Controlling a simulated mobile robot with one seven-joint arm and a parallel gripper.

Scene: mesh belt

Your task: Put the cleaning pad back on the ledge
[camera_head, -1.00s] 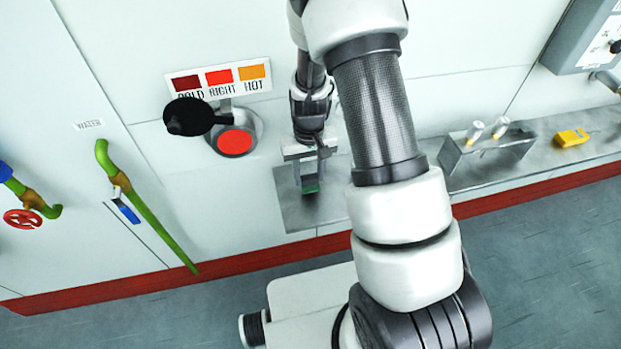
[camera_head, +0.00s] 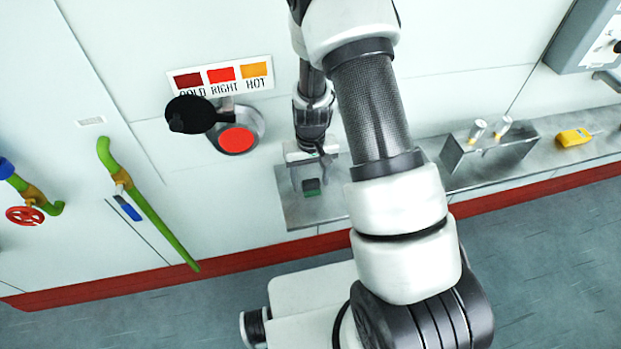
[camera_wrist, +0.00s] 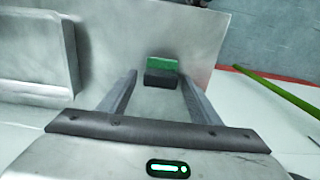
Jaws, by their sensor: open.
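The cleaning pad (camera_head: 311,187), a small block with a green part and a dark part, lies on the metal ledge (camera_head: 290,210) near its left end. It also shows in the wrist view (camera_wrist: 161,73), just beyond the fingertips and between their lines. My gripper (camera_head: 312,180) is above the ledge beside the pad. In the wrist view my gripper (camera_wrist: 157,80) has its two fingers spread apart with nothing held between them. Whether a finger touches the pad or the ledge cannot be told.
A metal holder (camera_head: 490,150) with white-and-yellow items and a yellow device (camera_head: 573,138) stand farther right on the ledge. A black disc (camera_head: 190,114) and a red round face (camera_head: 236,140) project from the wall to the left. A green pipe (camera_head: 150,205) runs down the wall.

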